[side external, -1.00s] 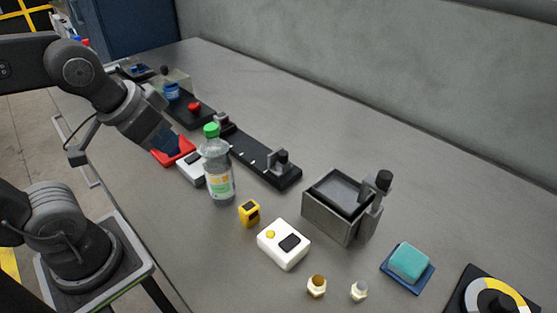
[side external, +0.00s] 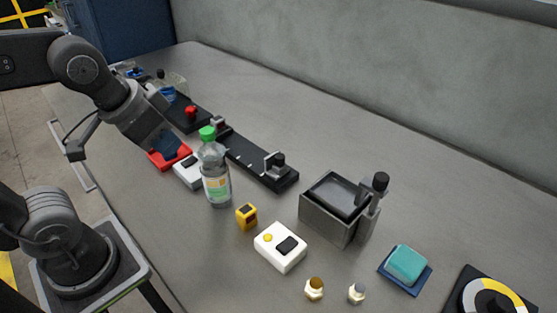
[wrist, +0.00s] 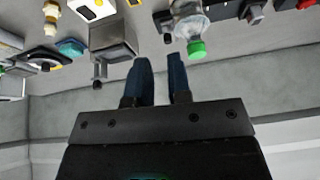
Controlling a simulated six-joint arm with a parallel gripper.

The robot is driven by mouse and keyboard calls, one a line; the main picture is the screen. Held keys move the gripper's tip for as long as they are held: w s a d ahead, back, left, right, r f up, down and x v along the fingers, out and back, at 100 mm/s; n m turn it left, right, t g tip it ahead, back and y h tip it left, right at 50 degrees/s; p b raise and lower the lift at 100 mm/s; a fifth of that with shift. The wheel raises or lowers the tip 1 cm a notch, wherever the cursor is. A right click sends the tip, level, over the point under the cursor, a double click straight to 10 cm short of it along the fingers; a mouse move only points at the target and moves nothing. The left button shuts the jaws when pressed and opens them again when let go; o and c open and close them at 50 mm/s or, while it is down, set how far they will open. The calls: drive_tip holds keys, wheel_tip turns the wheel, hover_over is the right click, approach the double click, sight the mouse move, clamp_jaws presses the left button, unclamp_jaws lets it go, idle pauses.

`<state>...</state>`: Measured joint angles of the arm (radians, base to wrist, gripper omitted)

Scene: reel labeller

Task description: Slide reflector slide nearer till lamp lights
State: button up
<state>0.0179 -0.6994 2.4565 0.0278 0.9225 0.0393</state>
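A black rail (side external: 240,152) with pale tick marks lies along the middle of the bench. A dark block with an upright grey plate (side external: 275,163), which looks like the reflector slide, sits near its front right end. A grey upright piece (side external: 218,124) stands at its far end. My gripper (wrist: 161,78) is open and empty in the wrist view. In the side view its blue fingers are over the red piece, left of the rail, not touching the slide. I cannot tell which part is the lamp; a white box (side external: 279,248) carries a yellow dome.
A clear bottle with a green cap (side external: 207,133) stands between my gripper and the slide. A white box (side external: 187,172), red piece (side external: 165,157) and yellow gadget (side external: 246,216) are close by. A metal bin (side external: 330,220) stands right of the rail. The bench behind the rail is clear.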

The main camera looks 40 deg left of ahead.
drive_tip(key=o, duration=0.4)
drive_tip(key=w+m, duration=0.1)
drive_tip(key=w, duration=0.1)
drive_tip(key=w+m+g+y, duration=0.1)
drive_tip(key=w+m, duration=0.1)
drive_tip(key=w+r+m+g, duration=0.1)
drive_tip(key=w+m, duration=0.1)
drive_tip(key=shift+w+d+r, duration=0.1)
drive_tip(key=shift+d, duration=0.3)
drive_tip(key=shift+o, duration=1.1)
drive_tip(key=w+d+f+m+g+y, duration=0.1)
drive_tip(key=w+d+m+y, duration=0.1)
drive_tip(key=w+m, duration=0.3)
drive_tip(key=shift+w+d+f+y, duration=0.2)
drive_tip(key=shift+w+y, duration=0.2)
drive_tip(key=shift+w, duration=0.8)
drive_tip(key=w+d+f+m+y, duration=0.3)
drive_tip(key=w+d+f+m, duration=0.1)
drive_tip(key=w+m, duration=0.25)
drive_tip(key=m+y, duration=0.2)
drive_tip(key=m, duration=0.1)
approach(281, 157)
drive_tip(key=shift+g, duration=0.3)
drive_tip(key=x, duration=0.9)
drive_tip(key=shift+w+a+f, duration=0.15)
drive_tip(key=shift+w+f, duration=0.05)
drive_tip(key=shift+w, duration=0.05)
drive_tip(key=shift+c, duration=0.3)
clamp_jaws()
